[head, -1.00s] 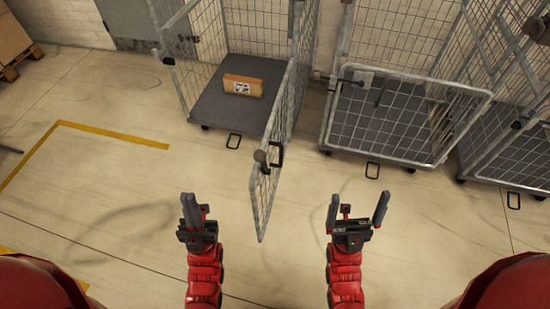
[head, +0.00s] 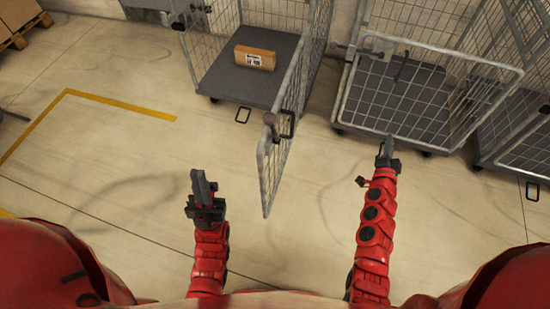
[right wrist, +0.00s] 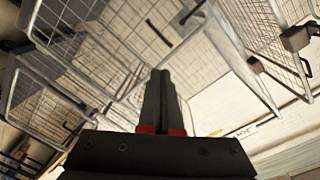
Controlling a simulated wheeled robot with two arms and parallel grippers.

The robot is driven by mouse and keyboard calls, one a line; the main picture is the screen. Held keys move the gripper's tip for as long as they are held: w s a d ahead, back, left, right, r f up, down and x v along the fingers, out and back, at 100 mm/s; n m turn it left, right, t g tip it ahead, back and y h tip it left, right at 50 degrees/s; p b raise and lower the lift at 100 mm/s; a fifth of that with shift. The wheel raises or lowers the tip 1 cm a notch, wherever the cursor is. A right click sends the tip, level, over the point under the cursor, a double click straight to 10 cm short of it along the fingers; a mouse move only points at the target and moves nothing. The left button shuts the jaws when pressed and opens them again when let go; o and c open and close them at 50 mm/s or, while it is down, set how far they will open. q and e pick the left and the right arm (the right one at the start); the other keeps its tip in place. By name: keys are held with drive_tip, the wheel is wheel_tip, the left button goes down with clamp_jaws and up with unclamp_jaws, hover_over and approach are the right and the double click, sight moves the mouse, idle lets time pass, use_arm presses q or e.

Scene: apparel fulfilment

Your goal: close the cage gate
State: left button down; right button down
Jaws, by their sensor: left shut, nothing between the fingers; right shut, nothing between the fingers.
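The cage (head: 213,85) at upper centre-left in the head view has a grey base with a box on it. Its wire mesh gate (head: 270,165) hangs open, swung out toward me, with a dark latch (head: 281,124) at its upper part. My left gripper (head: 201,183) is shut and empty, to the left of the gate and apart from it. My right gripper (head: 387,146) is shut and empty, to the right of the gate, just in front of the neighbouring cage. In the right wrist view its closed fingers (right wrist: 163,100) point toward wire mesh panels.
A brown box (head: 255,57) lies on the cage base. A second cage (head: 430,54) and a third (head: 535,150) stand to the right. Yellow floor tape (head: 120,102) runs at left.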

drive_tip(key=w+a+f+g+y+b, duration=0.1)
drive_tip(key=w+a+f+y+b, duration=0.15)
drive_tip(key=a+f+y, duration=0.35)
drive_tip(key=s+a+r+n+g+y+b, duration=0.1)
drive_tip(key=a+r+n+g+y+b, duration=0.1)
drive_tip(key=a+y, duration=0.55)
drive_tip(key=s+a+r+n+g+y+b, duration=0.1)
drive_tip(key=s+a+r+n+g+y, duration=0.35)
drive_tip(key=s, duration=0.25)
drive_tip(key=s+a+r+n+g+y+b, duration=0.2)
drive_tip(key=s+a+r+n+g+y, duration=0.2)
drive_tip(key=s+a+g+y, duration=0.15)
drive_tip(key=f+x, duration=0.1)
drive_tip(key=x, duration=1.1)
drive_tip(key=shift+a+h, duration=0.4)
drive_tip(key=shift+h, duration=0.05)
